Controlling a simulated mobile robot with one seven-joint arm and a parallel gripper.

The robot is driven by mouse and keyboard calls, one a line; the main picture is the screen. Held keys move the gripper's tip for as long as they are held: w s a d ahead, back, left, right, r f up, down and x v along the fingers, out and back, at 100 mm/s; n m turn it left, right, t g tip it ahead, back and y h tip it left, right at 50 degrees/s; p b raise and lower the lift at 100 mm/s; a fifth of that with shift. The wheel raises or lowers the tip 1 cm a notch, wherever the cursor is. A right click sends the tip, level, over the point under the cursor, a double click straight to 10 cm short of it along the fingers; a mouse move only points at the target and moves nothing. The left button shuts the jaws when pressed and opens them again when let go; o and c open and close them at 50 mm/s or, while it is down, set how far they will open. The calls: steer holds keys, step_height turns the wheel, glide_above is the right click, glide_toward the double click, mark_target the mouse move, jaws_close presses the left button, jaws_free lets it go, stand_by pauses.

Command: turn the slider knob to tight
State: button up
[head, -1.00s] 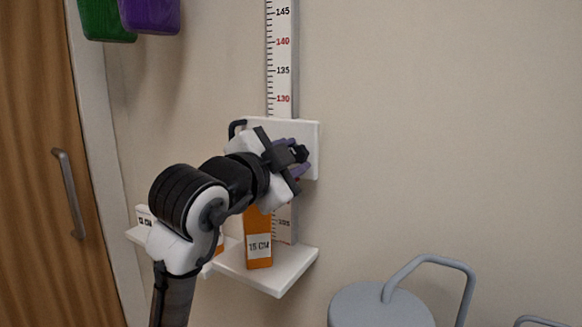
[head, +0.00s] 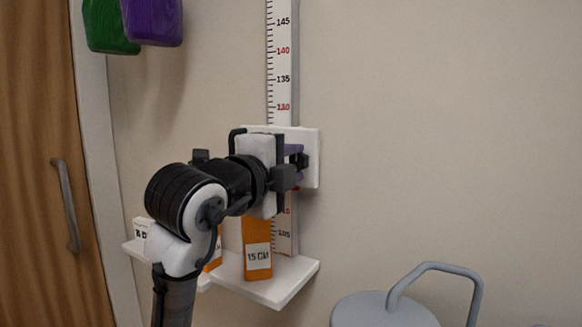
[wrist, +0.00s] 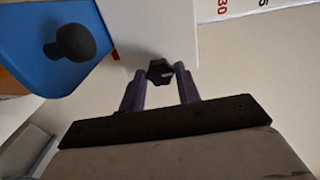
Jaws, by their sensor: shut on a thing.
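The slider (head: 311,174) is a white plate on the wall-mounted height ruler (head: 281,70), just below the red 130 mark. It also shows in the wrist view (wrist: 160,28). A small black faceted knob (wrist: 160,71) sits at the slider's edge. My gripper (wrist: 160,74) has its two purple fingers shut on the knob, one on either side. In the head view my gripper (head: 302,159) is at the slider's right part, and my wrist hides much of the plate. I see no tight or loose marking.
A white shelf (head: 290,285) below holds an orange block (head: 258,232) labelled 15 CM. A grey lidded bin (head: 380,312) stands at lower right. Green (head: 108,25) and purple (head: 153,20) containers hang upper left. A blue part with a black ball knob (wrist: 75,42) is left in the wrist view.

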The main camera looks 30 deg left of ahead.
stand_by(0.4)
steer(key=o, duration=1)
steer(key=shift+c, duration=0.2)
steer(key=s+b, duration=0.2)
steer(key=s, duration=1.1)
steer(key=shift+s+d, duration=0.4)
steer(key=shift+d, duration=0.05)
